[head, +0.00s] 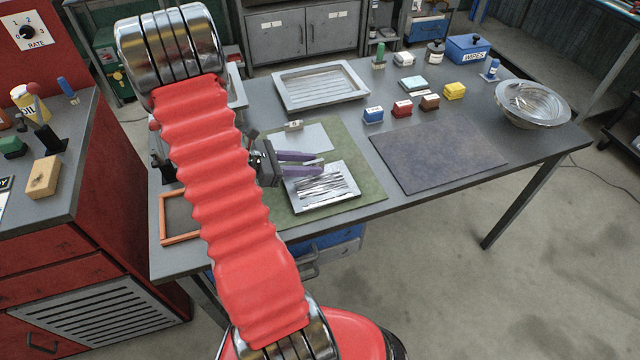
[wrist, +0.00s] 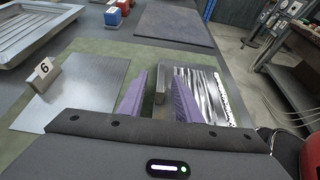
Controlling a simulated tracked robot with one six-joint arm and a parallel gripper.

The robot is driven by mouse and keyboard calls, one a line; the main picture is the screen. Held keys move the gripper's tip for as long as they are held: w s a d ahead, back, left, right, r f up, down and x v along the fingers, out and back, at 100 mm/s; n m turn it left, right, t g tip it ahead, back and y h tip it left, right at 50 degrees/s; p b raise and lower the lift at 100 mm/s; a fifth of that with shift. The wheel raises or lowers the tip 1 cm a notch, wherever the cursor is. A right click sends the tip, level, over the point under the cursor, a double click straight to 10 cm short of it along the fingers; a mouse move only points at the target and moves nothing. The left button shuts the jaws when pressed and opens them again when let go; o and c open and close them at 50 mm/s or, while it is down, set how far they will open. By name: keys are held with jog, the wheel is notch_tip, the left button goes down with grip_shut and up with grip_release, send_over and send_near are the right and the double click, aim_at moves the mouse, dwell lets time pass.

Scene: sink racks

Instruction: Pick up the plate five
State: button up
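A small square plate with a shiny, streaked top (head: 325,188) lies on the green mat, partly behind my gripper. It also shows at the right in the wrist view (wrist: 205,92). A small grey upright block (wrist: 161,84) stands at its left edge; no number is readable on it. My gripper (head: 311,163) has purple fingers, open and low over this plate. In the wrist view the fingers (wrist: 160,92) stand on either side of the grey block, with a gap visible. A plain grey plate (head: 318,138) lies behind, with a tag reading 6 (wrist: 41,74).
The green mat (head: 362,175) lies on the grey table. A grey tray (head: 320,86) is behind it, and a dark flat pad (head: 438,152) is to the right. Small coloured blocks and a metal bowl (head: 533,102) stand farther right. An orange-edged frame (head: 178,217) lies left.

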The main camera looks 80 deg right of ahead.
dwell(0.4)
grip_shut()
dwell(0.4)
